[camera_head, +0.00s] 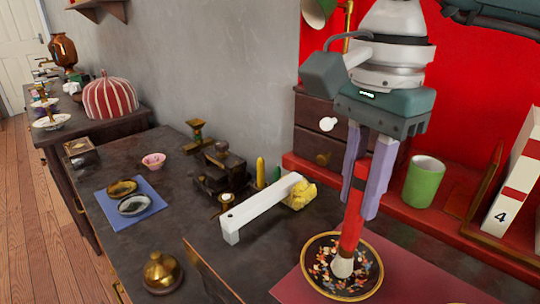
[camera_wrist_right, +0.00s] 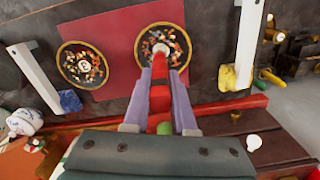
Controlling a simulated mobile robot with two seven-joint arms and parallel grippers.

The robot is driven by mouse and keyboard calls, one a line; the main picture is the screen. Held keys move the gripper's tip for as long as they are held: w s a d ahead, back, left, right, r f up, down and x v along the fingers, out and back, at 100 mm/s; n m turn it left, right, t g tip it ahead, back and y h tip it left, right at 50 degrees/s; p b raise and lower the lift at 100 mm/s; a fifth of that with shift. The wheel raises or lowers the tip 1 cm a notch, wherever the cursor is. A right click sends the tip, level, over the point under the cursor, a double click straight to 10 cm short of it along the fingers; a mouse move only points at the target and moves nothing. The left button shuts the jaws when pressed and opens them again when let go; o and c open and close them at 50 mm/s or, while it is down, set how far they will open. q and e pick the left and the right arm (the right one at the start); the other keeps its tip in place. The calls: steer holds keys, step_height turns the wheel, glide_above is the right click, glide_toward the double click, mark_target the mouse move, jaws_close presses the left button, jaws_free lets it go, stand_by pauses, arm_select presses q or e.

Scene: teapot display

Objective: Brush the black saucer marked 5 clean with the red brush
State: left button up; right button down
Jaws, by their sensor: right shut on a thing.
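My right gripper (camera_head: 366,205) points down and is shut on the red brush (camera_head: 350,230), held upright. The brush's pale bristles are at the middle of a black saucer (camera_head: 376,274) with a gold rim and many coloured crumbs. The bristles appear to touch it and hide its middle, so I cannot read a mark there. The right wrist view shows the gripper (camera_wrist_right: 160,125), the brush (camera_wrist_right: 160,97) and this saucer (camera_wrist_right: 143,38). A second crumb-covered black saucer (camera_wrist_right: 66,76) lies to its left, with a pale round mark whose number I cannot read. My left gripper is not in view.
A red mat (camera_wrist_right: 112,22) lies under the saucers. A green cup (camera_head: 424,183) and a white block marked 4 (camera_head: 508,195) stand right. A brass lidded pot (camera_head: 162,272) is front left.

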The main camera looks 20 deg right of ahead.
mark_target(368, 163)
steer(key=shift+s, duration=0.1)
step_height(368, 163, up, 6)
steer(key=p, duration=0.4)
steer(key=shift+f, duration=0.1)
step_height(368, 163, up, 3)
steer(key=shift+r+p, duration=0.1)
steer(key=shift+p, duration=1.15)
steer(key=shift+d, duration=0.1)
